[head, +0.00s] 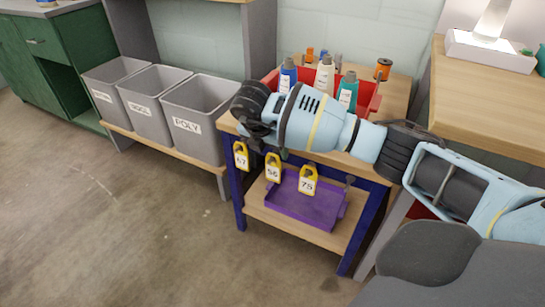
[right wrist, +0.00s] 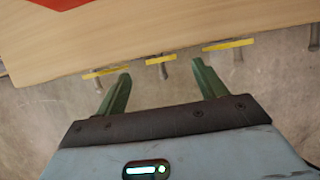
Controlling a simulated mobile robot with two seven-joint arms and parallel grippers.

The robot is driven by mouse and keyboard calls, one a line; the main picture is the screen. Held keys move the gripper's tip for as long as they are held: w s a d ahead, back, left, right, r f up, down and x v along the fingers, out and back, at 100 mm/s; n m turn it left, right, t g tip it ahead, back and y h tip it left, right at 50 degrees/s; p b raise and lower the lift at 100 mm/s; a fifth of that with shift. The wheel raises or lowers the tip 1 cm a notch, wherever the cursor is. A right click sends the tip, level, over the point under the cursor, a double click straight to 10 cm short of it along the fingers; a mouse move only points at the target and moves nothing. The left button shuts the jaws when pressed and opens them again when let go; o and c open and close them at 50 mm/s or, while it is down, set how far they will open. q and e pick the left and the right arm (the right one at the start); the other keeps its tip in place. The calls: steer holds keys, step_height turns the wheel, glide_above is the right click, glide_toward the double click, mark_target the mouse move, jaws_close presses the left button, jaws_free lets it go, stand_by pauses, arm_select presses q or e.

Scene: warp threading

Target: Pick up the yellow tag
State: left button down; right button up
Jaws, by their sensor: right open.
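Three yellow tags hang in a row from pegs along the front edge of the wooden table. In the head view they are the tag marked 67 (head: 241,157), the tag marked 56 (head: 273,168) and the tag marked 75 (head: 308,181). My right gripper (head: 268,147) is at the table's front edge, close to the tags, and partly hides the edge. In the right wrist view my right gripper (right wrist: 160,80) is open and empty, its green fingers spread. The tags show edge-on beyond the fingers, with the middle tag (right wrist: 160,59) between the fingertips. My left gripper is out of view.
A purple tray (head: 300,208) lies on the lower shelf. Grey bins (head: 195,110) stand to the left. The floor in front (head: 120,230) is clear.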

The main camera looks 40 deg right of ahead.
mark_target(272, 157)
steer(key=shift+s+a+b+x, duration=0.15)
steer(key=shift+b+x, duration=0.3)
steer(key=shift+x, duration=0.7)
steer(key=shift+s+a+b+x, duration=0.1)
steer(key=shift+b+x, duration=0.35)
steer(key=shift+x, duration=0.7)
steer(key=shift+w+d+f, duration=0.15)
steer(key=shift+d+f, duration=0.05)
steer(key=shift+f, duration=0.4)
steer(key=shift+r, duration=0.1)
steer(key=c, duration=1.3)
steer(key=shift+r, duration=0.1)
steer(key=shift+r, duration=0.6)
steer(key=shift+a+r+p, duration=0.2)
steer(key=shift+a+p, duration=0.1)
steer(key=shift+p, duration=0.05)
steer(key=s+a+p, duration=0.2)
steer(key=s+a, duration=0.1)
steer(key=a, duration=0.5)
steer(key=s+a+p, duration=0.2)
steer(key=s+a, duration=0.2)
steer(key=a, duration=0.4)
steer(key=shift+f, duration=0.15)
